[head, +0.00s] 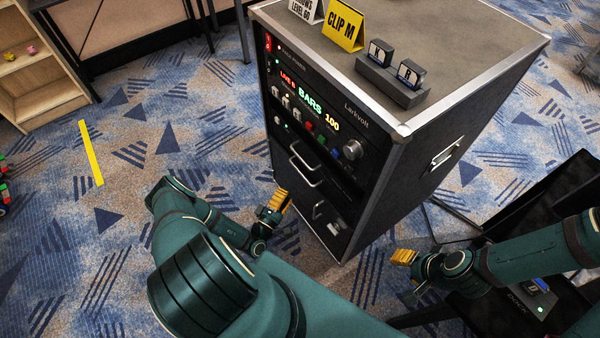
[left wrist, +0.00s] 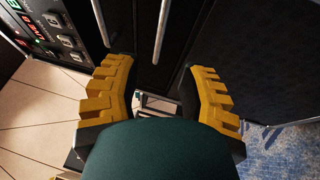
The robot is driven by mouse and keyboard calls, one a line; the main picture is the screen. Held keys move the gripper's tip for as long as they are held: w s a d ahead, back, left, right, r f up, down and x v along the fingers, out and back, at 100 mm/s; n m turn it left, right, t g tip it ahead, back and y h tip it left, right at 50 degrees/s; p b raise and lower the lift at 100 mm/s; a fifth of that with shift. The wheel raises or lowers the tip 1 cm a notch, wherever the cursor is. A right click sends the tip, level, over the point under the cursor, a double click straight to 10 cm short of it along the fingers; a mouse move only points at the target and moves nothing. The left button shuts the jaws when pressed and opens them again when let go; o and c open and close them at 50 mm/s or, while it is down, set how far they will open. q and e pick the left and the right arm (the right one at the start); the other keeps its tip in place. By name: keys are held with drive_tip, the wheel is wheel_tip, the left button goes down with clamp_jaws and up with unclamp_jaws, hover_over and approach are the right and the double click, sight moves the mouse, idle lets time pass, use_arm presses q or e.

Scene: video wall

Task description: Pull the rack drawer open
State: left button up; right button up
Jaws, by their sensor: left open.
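The black rack (head: 335,125) stands upright in the head view, its front facing left. Below its lit control panel, a drawer front carries a silver bar handle (head: 306,168); the drawer looks shut. My left gripper (head: 273,206) is in front of the rack's lower front, left of and below that handle, apart from it. In the left wrist view my open left gripper (left wrist: 160,95) has yellow fingers spread wide with nothing held. A silver bar (left wrist: 161,32) shows beyond the gap. My right gripper (head: 404,260) is right of the rack; its finger gap is unclear.
A dark stand with a device (head: 536,292) is at lower right. A wooden shelf (head: 38,75) is at left.

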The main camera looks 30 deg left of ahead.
sight(300, 171)
use_arm(q)
drive_tip(key=w, duration=0.3)
drive_tip(key=w+r+b, duration=0.1)
drive_tip(key=w, duration=0.6)
drive_tip(key=shift+r, duration=0.4)
clamp_jaws()
